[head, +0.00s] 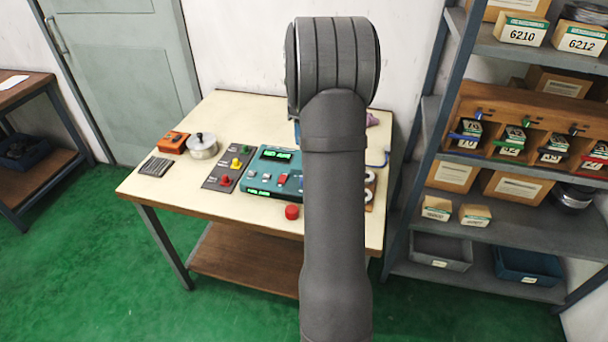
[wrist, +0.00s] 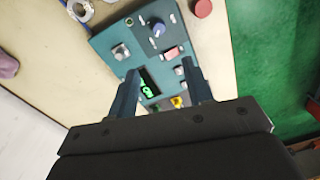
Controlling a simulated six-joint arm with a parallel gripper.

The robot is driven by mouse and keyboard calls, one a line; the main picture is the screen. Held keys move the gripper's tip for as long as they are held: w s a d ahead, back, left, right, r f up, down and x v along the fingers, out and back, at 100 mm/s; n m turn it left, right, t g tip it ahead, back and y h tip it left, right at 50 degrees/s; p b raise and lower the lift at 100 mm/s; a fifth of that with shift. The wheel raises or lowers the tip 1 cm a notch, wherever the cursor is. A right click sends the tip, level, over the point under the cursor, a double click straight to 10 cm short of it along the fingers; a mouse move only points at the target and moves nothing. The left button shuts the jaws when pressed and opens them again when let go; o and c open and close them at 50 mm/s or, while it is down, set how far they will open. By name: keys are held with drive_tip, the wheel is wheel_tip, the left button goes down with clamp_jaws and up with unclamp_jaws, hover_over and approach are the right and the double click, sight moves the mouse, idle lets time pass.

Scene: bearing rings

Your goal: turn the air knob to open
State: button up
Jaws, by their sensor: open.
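The teal control panel (wrist: 102,42) lies on the table, and its left part also shows in the head view (head: 262,178). A round dark blue knob (wrist: 157,28) with white marks beside it sits near the panel's upper edge in the wrist view; it is likely the air knob, but its label is unreadable. In the head view my arm hides that part of the panel. My gripper (wrist: 161,77) is open and empty above the panel. Its fingers straddle the green display (wrist: 149,89), and the blue knob is beyond the fingertips.
The panel also has a red rocker (wrist: 171,52) and a silver switch (wrist: 120,52). A red button (head: 292,212) stands near the table's front edge. A grey box (head: 227,168) with coloured knobs and a metal pot (head: 202,146) are left of the panel. Shelves (head: 480,205) stand at right.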

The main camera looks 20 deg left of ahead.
drive_tip(key=f, duration=1.6)
drive_tip(key=shift+s+f, duration=0.25)
drive_tip(key=shift+f, duration=0.05)
drive_tip(key=c, duration=1)
